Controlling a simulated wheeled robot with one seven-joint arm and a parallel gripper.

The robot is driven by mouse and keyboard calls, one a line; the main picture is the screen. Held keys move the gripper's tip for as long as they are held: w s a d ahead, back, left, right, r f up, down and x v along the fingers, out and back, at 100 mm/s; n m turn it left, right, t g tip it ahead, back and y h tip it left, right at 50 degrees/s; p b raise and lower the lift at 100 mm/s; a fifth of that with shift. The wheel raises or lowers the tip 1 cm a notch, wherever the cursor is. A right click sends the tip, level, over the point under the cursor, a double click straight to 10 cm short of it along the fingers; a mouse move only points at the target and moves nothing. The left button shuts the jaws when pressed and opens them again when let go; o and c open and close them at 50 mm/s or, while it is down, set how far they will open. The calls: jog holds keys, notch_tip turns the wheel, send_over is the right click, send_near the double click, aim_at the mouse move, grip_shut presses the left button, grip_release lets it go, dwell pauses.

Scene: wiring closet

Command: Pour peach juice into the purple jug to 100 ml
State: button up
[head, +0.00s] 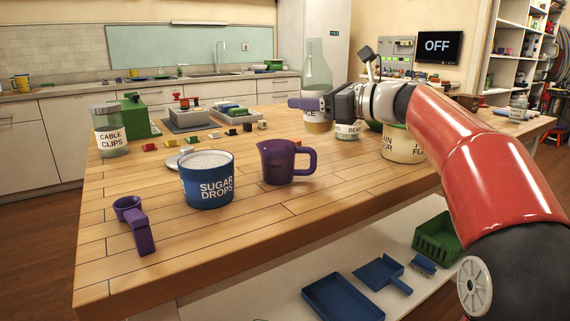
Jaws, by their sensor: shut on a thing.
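The purple jug (279,163) stands upright on the wooden table, with its handle to the right. Its inside and any fill level cannot be seen. A clear bottle (317,62) with a label ending in "CE" stands upright behind and to the right of the jug. Pale amber liquid shows low in it. My gripper (305,104) reaches in from the right and is shut on the bottle around the label. I cannot tell whether the bottle's base touches the table.
A blue "SUGAR DROPS" tub (207,184) stands left of the jug. A purple scoop (136,222) lies near the left front edge. A "CABLE CLIPS" jar (110,138) stands far left. A jar (348,131) and a flour tub (402,150) are near my arm. The front right tabletop is clear.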

jog(key=shift+a+r, duration=0.1)
jog(key=shift+r, duration=0.45)
jog(key=shift+s+a+m+y, duration=0.3)
jog(key=shift+a+m, duration=0.1)
jog(key=shift+m, duration=0.2)
jog(key=w+d+r, duration=0.3)
jog(key=d+r, duration=0.1)
jog(key=d, duration=0.1)
jog(key=shift+w, duration=0.2)
jog(key=shift+d, duration=0.1)
